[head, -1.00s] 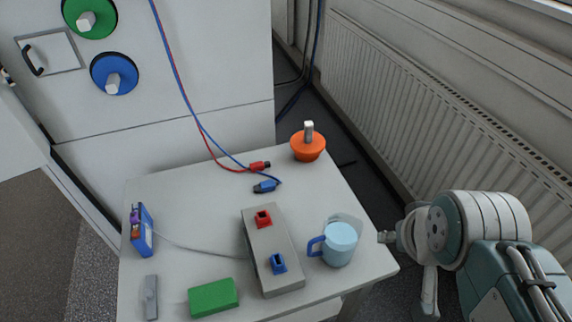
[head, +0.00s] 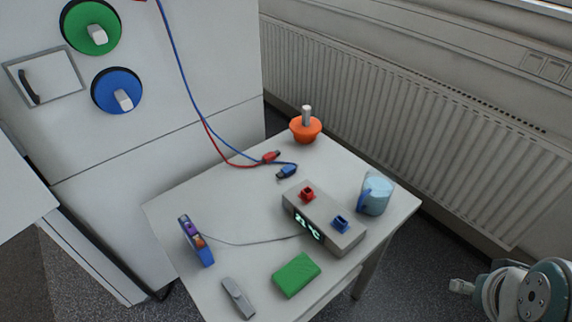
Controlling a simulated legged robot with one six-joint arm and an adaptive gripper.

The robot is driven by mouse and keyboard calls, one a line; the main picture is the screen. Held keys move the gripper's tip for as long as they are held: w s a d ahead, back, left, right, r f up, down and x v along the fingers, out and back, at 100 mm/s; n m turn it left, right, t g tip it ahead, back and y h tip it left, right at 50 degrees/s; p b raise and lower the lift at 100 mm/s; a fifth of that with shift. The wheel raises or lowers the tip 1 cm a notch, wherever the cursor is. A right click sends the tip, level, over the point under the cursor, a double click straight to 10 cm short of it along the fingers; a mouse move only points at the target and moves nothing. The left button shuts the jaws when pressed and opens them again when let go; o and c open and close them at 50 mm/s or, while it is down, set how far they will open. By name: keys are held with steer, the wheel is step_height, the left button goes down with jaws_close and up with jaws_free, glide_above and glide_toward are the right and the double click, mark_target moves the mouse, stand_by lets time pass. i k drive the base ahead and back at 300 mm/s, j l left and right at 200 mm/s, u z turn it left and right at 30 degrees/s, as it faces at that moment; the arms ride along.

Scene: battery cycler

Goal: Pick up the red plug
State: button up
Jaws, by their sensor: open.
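The red plug (head: 271,157) lies on the white table near its back edge, at the end of a red cable. A blue plug (head: 287,172) on a blue cable lies just in front and to its right. Both cables rise to the cabinet at the left. Part of my arm shows at the bottom right, beyond the table's right edge and well away from the plug. I cannot make out my gripper's fingers in this view. Nothing touches the red plug except its own cable.
A grey box (head: 348,236) with red and blue sockets and a lit display stands right of centre. A radiator (head: 400,120) lines the wall.

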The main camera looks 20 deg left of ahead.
mark_target(270, 156)
steer(key=k+j+z, duration=0.1)
steer(key=k, duration=0.4)
steer(key=k+j, duration=0.2)
steer(key=k, duration=0.3)
steer(key=k+j+u, duration=0.15)
steer(key=j, duration=0.2)
steer(key=j+u, duration=0.2)
steer(key=j, duration=0.2)
steer(key=i+j+u, duration=0.1)
steer(key=j+u, duration=0.15)
steer(key=i+j+u, duration=0.1)
steer(key=j+u, duration=0.15)
steer(key=i+j+u, duration=0.3)
steer(key=j, duration=0.2)
steer(key=i+j+u, duration=0.1)
steer(key=i+j, duration=0.15)
steer(key=i+j+z, duration=0.2)
steer(key=z, duration=0.25)
steer(key=i+j+z, duration=0.2)
steer(key=z, duration=0.25)
